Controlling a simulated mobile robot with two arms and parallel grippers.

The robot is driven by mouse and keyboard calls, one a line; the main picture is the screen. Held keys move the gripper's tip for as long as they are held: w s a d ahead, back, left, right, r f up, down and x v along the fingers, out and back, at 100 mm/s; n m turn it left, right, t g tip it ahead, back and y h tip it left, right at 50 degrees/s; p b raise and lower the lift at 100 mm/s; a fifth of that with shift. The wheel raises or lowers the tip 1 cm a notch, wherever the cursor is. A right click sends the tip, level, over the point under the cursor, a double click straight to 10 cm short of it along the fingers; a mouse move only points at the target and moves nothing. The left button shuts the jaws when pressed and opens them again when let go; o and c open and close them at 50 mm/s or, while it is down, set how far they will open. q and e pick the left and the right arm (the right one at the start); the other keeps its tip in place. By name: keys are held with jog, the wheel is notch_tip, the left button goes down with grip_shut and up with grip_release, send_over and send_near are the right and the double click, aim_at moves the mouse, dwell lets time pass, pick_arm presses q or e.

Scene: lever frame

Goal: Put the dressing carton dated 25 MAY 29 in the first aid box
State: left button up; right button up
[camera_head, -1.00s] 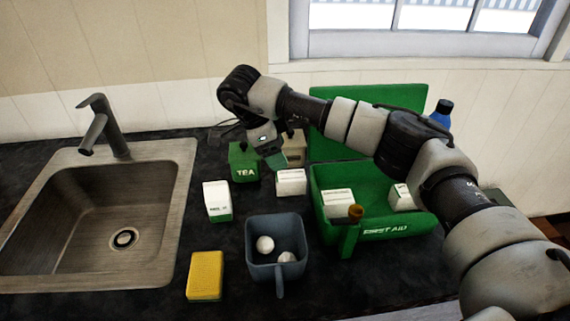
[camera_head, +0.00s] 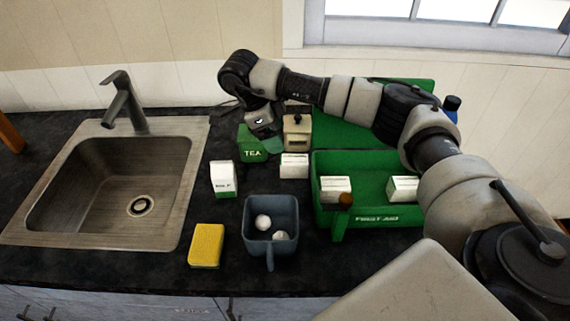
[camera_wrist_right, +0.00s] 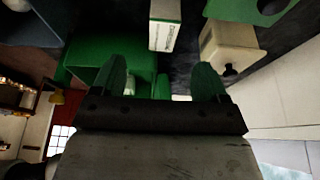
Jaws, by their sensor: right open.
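The green first aid box (camera_head: 384,221) stands open on the counter, its lid raised at the back. Two white cartons lie in it, a left one (camera_head: 336,185) and a right one (camera_head: 403,188). A white carton (camera_head: 294,165) lies outside, left of the box; what looks like the same carton (camera_wrist_right: 165,30) shows "DRESSING" lettering in the wrist view. A white and green carton (camera_head: 224,179) stands farther left. No date is legible. My right gripper (camera_head: 270,137) is open and empty, over the tea box's right side; its two green fingers (camera_wrist_right: 160,80) stand apart in the wrist view. My left gripper is not in view.
The green tea box (camera_head: 253,153) and a cream canister (camera_head: 297,132) stand behind the outside carton. A grey container (camera_head: 271,236) with white balls and a yellow sponge (camera_head: 206,245) are in front. A sink (camera_head: 196,160) is left; a blue bottle (camera_head: 451,107) is back right.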

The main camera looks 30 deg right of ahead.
aim_at(294, 159)
jog(key=x, duration=0.3)
jog(key=shift+d+f, duration=0.15)
jog(key=shift+f, duration=0.15)
jog(key=x, duration=0.2)
jog(key=d+p+x, duration=0.1)
jog(key=x, duration=0.1)
jog(key=shift+s+f+p, duration=0.15)
jog(key=shift+p, duration=0.15)
jog(key=shift+d+f, duration=0.1)
jog(key=shift+f, duration=0.2)
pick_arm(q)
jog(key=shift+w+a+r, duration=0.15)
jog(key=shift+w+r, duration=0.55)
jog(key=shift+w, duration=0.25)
pick_arm(e)
jog(key=c, duration=1.1)
jog(key=shift+r, duration=0.1)
